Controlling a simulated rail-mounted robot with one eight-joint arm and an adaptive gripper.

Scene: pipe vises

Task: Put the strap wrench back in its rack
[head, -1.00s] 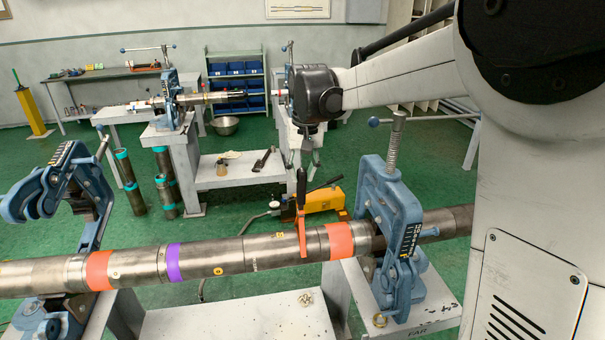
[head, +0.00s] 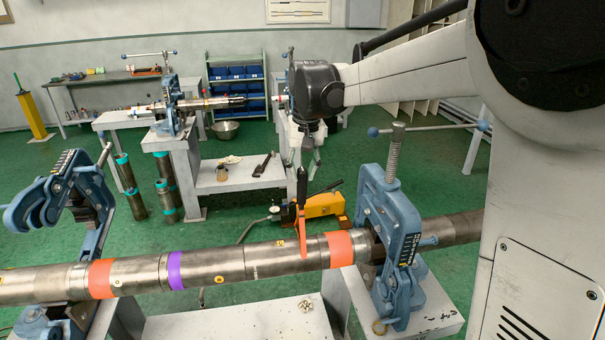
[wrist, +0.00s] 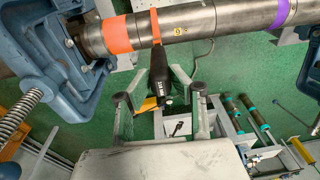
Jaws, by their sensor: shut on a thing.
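The strap wrench has a black handle (head: 302,186) and an orange strap (head: 303,232). It stands upright at the pipe (head: 215,266), the strap overlapping the pipe left of the right orange band. I cannot tell whether the strap goes around the pipe or only in front of it. My gripper (head: 306,168) is above the pipe, shut on the handle. In the wrist view its fingers (wrist: 158,76) come in on both sides of the black handle (wrist: 160,56), with the strap (wrist: 155,26) against the pipe. I cannot make out the wrench's rack in either view.
A blue vise (head: 392,235) stands right along the pipe, and another blue vise (head: 72,205) stands left. A yellow pump (head: 322,205) lies on the floor behind the pipe. A bench (head: 240,178) and a blue-bin shelf (head: 236,85) are further back.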

